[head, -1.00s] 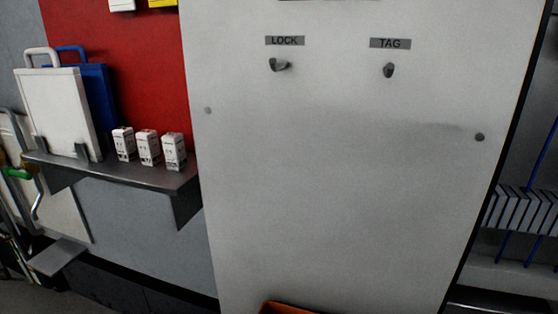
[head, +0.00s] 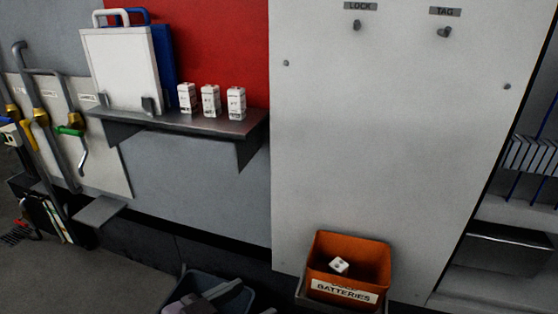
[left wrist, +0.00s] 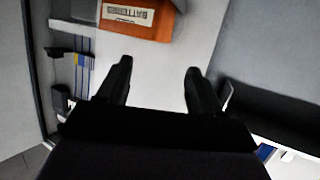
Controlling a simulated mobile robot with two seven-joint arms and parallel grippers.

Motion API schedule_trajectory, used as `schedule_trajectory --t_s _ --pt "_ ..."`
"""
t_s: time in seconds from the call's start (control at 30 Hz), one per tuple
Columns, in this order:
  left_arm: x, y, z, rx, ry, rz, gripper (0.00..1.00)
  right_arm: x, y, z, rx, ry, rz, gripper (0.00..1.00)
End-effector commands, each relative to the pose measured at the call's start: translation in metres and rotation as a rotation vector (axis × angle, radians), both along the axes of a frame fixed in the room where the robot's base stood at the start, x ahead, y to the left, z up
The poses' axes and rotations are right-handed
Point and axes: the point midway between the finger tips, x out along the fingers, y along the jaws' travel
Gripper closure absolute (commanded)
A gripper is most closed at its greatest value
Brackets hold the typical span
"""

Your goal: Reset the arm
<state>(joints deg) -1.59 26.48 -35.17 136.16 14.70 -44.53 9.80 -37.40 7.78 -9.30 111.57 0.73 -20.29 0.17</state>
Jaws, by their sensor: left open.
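My left gripper (left wrist: 158,72) shows in the left wrist view with its two dark fingers apart and nothing between them. Beyond the fingertips is a pale panel, with an orange bin (left wrist: 172,27) labelled for batteries at the top, seen upside down. I cannot make out either gripper in the head view. My right gripper is not in view.
A grey shelf (head: 190,124) at the left holds three small white boxes and two upright boards. The white panel (head: 390,150) has two hooks under LOCK and TAG labels. A dark tub (head: 240,297) with items in it stands low at the front.

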Motion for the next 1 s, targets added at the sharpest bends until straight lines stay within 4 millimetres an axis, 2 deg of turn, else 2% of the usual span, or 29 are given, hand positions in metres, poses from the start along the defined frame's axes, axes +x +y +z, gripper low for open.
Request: schedule_trajectory --t_s 0.13,0.27,0.4,0.53,0.6,0.7,1.0 --pt "0.014 0.026 -0.038 -0.012 0.058 0.138 0.34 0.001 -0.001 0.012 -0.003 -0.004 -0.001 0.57" --pt "0.012 0.060 -0.088 0.014 0.120 0.274 0.34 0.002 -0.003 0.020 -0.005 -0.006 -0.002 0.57" --pt "-0.012 0.101 -0.148 0.076 0.195 0.406 0.34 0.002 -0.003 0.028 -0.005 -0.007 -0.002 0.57" --pt "-0.041 0.131 -0.188 0.138 0.252 0.486 0.34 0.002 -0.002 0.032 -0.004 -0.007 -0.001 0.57" --pt "-0.054 0.141 -0.202 0.161 0.272 0.510 0.34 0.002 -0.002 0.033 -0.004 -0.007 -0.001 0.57" --pt "-0.065 0.149 -0.212 0.180 0.287 0.529 0.34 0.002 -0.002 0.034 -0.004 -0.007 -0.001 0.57" --pt "-0.066 0.150 -0.215 0.186 0.288 0.531 0.34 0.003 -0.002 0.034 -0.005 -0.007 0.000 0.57"
